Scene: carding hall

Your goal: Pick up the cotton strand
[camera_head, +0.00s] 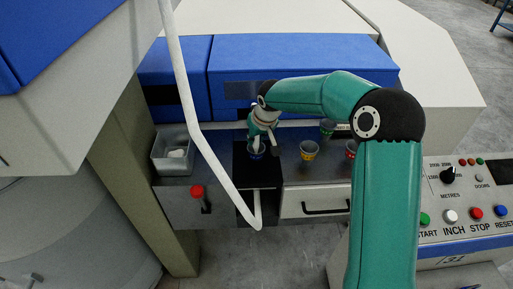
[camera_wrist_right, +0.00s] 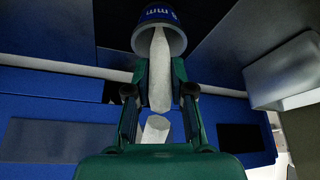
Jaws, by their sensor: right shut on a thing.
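A white cotton strand (camera_wrist_right: 159,75) stands with one end in a blue cup (camera_wrist_right: 160,35). My right gripper (camera_wrist_right: 160,78) is shut on this strand, with a finger on each side close to the cup's rim. A second white piece (camera_wrist_right: 156,128) shows between the fingers nearer the palm; I cannot tell if it joins the strand. In the head view the right gripper (camera_head: 258,138) points down over the blue cup (camera_head: 256,153), on a black plate. My left gripper is not in view.
A long thick white strand (camera_head: 182,70) hangs in front, bending near the shelf's front. A metal box (camera_head: 172,166) with white pieces stands left. A yellow-banded cup (camera_head: 309,150), a green cup (camera_head: 327,127) and a partly hidden red cup (camera_head: 351,149) stand right. A control panel (camera_head: 470,205) is front right.

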